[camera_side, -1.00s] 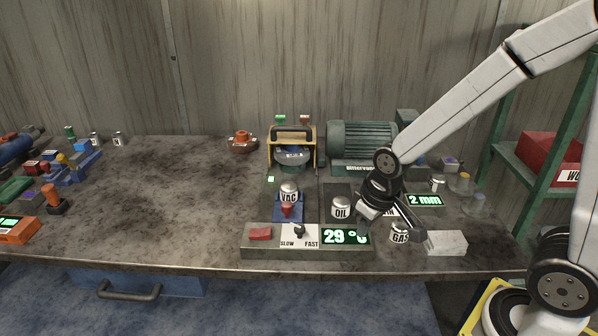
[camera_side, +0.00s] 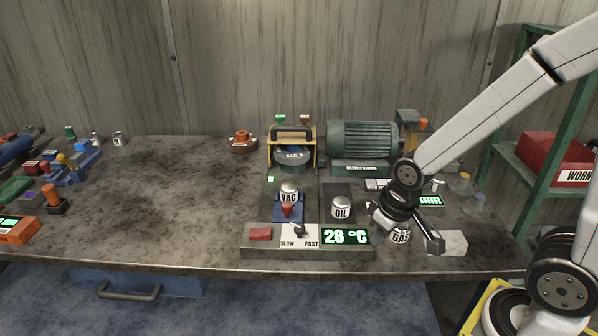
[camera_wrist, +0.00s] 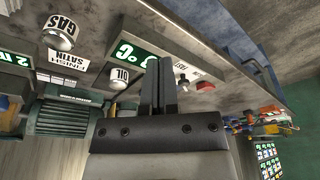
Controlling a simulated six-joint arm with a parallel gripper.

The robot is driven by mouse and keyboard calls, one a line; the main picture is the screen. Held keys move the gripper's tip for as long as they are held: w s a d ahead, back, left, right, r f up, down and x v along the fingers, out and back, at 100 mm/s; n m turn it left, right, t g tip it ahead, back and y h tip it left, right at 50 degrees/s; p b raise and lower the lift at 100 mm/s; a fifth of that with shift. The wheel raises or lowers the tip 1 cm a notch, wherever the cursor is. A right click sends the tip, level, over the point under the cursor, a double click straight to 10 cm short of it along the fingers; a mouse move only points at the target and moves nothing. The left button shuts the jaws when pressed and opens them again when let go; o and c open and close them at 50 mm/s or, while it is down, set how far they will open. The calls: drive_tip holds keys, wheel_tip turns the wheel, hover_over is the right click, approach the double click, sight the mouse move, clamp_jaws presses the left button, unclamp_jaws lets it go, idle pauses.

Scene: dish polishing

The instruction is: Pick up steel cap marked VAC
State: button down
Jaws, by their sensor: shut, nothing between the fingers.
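The steel cap marked VAC (camera_side: 289,190) is a shiny rounded cap with a white label. It sits on the blue stand with a red part (camera_side: 287,212), left of the cap marked OIL (camera_side: 341,207). My gripper (camera_side: 437,243) is shut and empty, well to the right of the VAC cap. It hangs beside the cap marked GAS (camera_side: 400,236) and partly covers it. In the wrist view my closed fingers (camera_wrist: 158,78) stand in the middle, with the OIL cap (camera_wrist: 119,77) and GAS cap (camera_wrist: 60,33) to their left. I cannot make out the VAC label there.
The control box (camera_side: 255,245) with a red button and a green display (camera_side: 345,237) lies along the front edge. The green motor (camera_side: 362,139) and a yellow-framed unit (camera_side: 268,155) stand behind.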

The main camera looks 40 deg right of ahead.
unclamp_jaws()
drive_tip(key=m+y, duration=0.3)
drive_tip(key=m, duration=2.1)
hover_over(291, 185)
drive_tip(key=s+d, duration=0.2)
drive_tip(key=shift+w+d+f+m+y, duration=0.25)
drive_tip(key=shift+w+f+m+y, duration=0.1)
drive_tip(key=shift+f+m+y, duration=0.1)
drive_tip(key=shift+f, duration=0.1)
drive_tip(key=shift+x, duration=1.25)
